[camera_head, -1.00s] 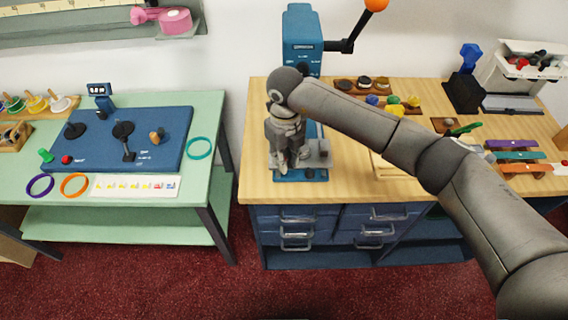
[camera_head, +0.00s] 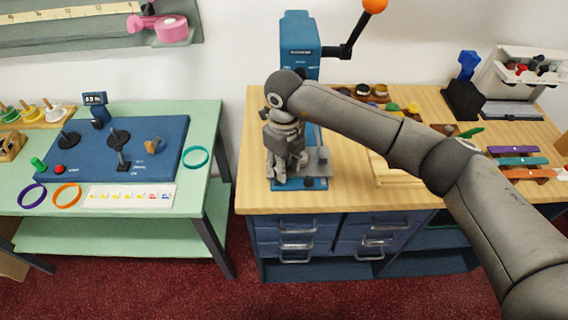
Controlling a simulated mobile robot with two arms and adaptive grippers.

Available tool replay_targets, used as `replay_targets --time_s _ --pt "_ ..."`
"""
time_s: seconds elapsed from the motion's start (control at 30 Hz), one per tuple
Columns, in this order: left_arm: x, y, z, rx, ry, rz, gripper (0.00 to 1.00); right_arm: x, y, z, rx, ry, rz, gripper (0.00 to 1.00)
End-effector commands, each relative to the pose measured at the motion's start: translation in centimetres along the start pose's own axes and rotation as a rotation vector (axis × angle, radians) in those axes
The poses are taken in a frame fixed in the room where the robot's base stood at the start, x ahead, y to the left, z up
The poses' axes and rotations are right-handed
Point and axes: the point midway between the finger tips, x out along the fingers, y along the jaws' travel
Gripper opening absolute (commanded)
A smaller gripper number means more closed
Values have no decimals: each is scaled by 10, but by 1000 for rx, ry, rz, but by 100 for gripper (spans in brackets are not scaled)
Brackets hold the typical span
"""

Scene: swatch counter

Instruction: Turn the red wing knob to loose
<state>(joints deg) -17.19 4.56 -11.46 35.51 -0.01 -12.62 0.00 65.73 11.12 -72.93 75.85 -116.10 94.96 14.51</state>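A blue press (camera_head: 300,36) with a crank arm ending in an orange ball (camera_head: 374,5) stands at the back left of the wooden counter. My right gripper (camera_head: 290,172) points down in front of the press, low over its base plate (camera_head: 317,162). It hides part of the press's front. I cannot make out a red wing knob there; it may be behind the gripper. Whether the fingers are shut on anything is too small to tell. My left gripper is not in view.
A green table (camera_head: 204,140) at left carries a blue board (camera_head: 172,130) with a red button (camera_head: 59,169) and several posts. A gap separates it from the wooden counter (camera_head: 350,195). My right arm crosses above the counter's right side, where small trays and coloured strips lie.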

Motion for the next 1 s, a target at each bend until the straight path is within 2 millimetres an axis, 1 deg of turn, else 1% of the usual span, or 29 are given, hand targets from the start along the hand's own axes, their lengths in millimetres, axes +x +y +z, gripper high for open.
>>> replay_targets --time_s 0.27,0.37,0.47,0.8,0.9,1.0 --pt "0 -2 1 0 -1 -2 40 0 0 0 0 1 0 36" --pt "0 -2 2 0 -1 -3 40 -4 0 0 0 0 -1 36" --pt "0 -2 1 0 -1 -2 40 -17 -1 1 -1 -2 -3 36" --pt "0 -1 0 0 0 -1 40 -87 -1 1 -1 -2 -3 36" --pt "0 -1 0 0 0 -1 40 -103 0 0 0 -2 -2 36" --pt "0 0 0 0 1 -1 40 -113 0 0 1 -1 -1 36"
